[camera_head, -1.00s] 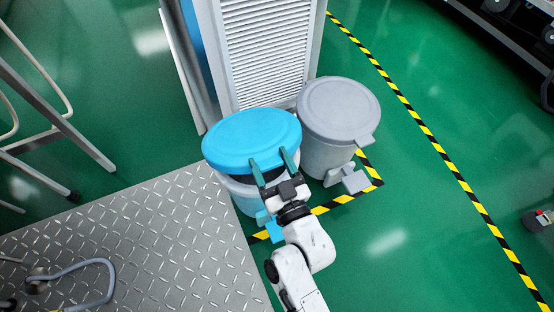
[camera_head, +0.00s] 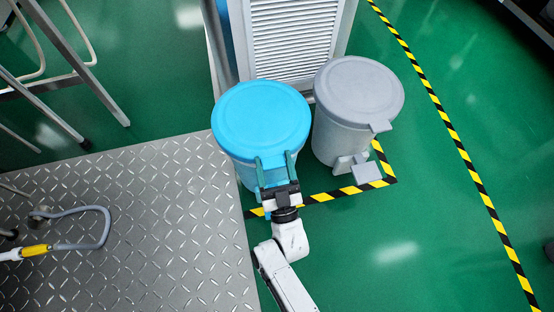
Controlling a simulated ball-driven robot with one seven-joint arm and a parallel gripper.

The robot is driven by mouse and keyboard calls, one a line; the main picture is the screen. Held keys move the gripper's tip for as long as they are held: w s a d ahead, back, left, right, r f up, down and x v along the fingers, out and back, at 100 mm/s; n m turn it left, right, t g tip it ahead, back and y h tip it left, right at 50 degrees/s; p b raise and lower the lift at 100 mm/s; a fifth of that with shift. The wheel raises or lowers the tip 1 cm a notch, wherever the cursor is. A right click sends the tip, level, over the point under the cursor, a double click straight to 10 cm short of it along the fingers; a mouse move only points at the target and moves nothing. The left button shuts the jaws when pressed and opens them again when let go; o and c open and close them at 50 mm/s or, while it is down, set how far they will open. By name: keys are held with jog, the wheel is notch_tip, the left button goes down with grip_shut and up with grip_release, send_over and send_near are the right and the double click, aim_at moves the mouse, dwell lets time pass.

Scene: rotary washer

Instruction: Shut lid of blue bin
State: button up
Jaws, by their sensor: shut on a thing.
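The blue bin (camera_head: 245,174) stands in the middle of the view, left of a grey bin. Its round blue lid (camera_head: 262,118) lies flat over the top, and no gap shows along the visible rim. My gripper (camera_head: 274,166) is at the lid's front edge, with its two dark green fingers on either side of the lid's blue tab, shut on it. My gripper hides part of the bin's front and its foot pedal.
A grey bin (camera_head: 334,140) with its lid down stands close on the right. A louvred cabinet (camera_head: 292,42) is behind. A diamond-plate platform (camera_head: 130,225) with a grey hose (camera_head: 100,230) is at left. Green floor on the right is open.

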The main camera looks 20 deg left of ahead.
jog(key=shift+d+f, duration=0.1)
jog(key=shift+f, duration=0.65)
jog(key=shift+s+f, duration=0.1)
jog(key=o, duration=1.2)
jog(key=shift+o, duration=1.2)
jog(key=shift+r, duration=0.2)
jog(key=v, duration=1)
jog(key=shift+f, duration=0.45)
jog(key=shift+s, duration=0.1)
